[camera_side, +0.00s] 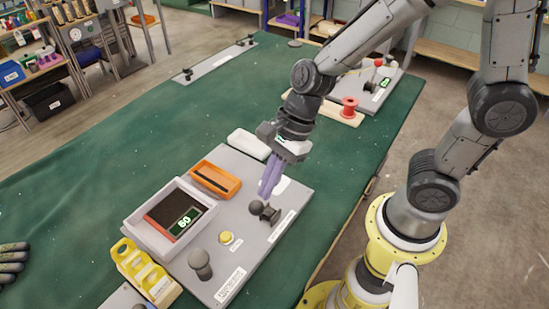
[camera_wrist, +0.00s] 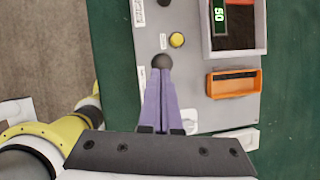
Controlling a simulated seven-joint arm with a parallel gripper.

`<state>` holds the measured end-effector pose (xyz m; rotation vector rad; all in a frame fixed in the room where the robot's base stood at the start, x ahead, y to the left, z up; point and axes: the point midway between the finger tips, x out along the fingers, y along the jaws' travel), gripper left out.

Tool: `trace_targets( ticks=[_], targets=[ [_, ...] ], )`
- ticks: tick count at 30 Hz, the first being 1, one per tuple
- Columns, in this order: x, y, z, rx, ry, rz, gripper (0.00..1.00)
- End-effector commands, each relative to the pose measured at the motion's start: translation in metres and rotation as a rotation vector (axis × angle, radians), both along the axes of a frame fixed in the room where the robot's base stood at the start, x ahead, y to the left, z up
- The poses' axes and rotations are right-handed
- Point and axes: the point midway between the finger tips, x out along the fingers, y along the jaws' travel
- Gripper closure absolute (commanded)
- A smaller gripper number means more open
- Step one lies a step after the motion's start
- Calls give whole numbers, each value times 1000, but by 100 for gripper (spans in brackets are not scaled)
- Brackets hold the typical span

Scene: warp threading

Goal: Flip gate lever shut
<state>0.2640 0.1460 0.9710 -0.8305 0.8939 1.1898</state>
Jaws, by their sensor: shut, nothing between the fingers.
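The lever (camera_side: 257,206), with a dark round ball knob and a short dark bracket, sits on the grey panel (camera_side: 240,268) near its front right part. The ball knob also shows in the wrist view (camera_wrist: 162,61). My gripper (camera_side: 265,192) has purple fingers that are closed together and point down just above the knob. In the wrist view the fingertips (camera_wrist: 160,72) lie right at the knob and partly cover it. I cannot tell whether they touch it. The lever's pivot is hidden behind the fingers in the wrist view.
A yellow button (camera_side: 226,238) and a dark upright knob (camera_side: 200,262) stand left of the lever. A white tray with a lit display (camera_side: 183,222) and an orange tray (camera_side: 215,180) lie behind. A yellow rack (camera_side: 143,270) is at the left.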

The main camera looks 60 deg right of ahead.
Motion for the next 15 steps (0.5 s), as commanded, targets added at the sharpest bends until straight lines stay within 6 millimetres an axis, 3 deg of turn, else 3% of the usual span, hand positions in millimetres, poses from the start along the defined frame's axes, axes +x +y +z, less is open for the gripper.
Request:
trace_targets(
  ticks=[4,15],
  targets=[
    [-5,-22,19,0,-4,-7,100],
    [-15,-24,94,-2,-4,-1,100]
  ],
)
